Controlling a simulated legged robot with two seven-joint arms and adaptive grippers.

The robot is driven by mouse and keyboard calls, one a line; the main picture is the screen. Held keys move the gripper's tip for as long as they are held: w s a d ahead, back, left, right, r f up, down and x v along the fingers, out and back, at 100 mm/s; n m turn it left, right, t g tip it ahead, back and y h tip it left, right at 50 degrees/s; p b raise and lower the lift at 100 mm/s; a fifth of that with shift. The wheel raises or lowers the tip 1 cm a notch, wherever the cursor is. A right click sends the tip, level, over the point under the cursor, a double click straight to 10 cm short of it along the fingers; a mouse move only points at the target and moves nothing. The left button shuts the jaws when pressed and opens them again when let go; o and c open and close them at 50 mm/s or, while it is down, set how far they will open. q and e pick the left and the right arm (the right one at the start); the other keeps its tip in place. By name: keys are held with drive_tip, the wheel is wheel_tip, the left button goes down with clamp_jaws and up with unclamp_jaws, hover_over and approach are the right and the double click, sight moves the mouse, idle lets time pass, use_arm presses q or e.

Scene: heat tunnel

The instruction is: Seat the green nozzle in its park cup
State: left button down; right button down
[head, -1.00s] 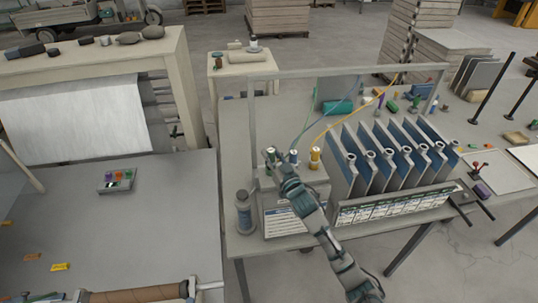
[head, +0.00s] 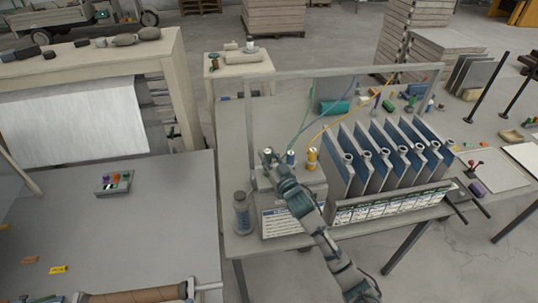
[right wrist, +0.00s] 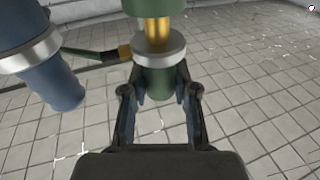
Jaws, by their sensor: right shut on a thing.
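My right gripper (head: 267,162) is at the left end of the nozzle row, over the pale box (head: 313,182). In the right wrist view its fingers (right wrist: 160,94) are shut around the lower part of the green nozzle (right wrist: 159,82), which has a silver collar and a brass section above. The blue nozzle (right wrist: 45,65) is just left of it there, apart from the fingers. In the head view the blue nozzle (head: 290,157) and yellow nozzle (head: 312,157) stand to the right. The green nozzle's park cup cannot be made out; my gripper covers that corner. My left gripper is not in view.
A metal frame (head: 345,72) stands over the table behind the nozzles. Blue and yellow lines run back from the nozzles. A rack of blue-and-grey plates (head: 385,160) is close on the right. A grey bottle (head: 241,212) stands left of the box.

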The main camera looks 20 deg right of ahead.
use_arm(q)
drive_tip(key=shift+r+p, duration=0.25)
drive_tip(key=shift+p, duration=0.05)
idle(0.9)
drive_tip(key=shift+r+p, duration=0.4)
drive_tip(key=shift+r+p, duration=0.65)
idle(2.1)
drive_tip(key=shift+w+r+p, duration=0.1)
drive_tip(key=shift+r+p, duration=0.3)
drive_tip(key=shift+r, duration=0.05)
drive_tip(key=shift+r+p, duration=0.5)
drive_tip(key=shift+p, duration=0.05)
idle(2.2)
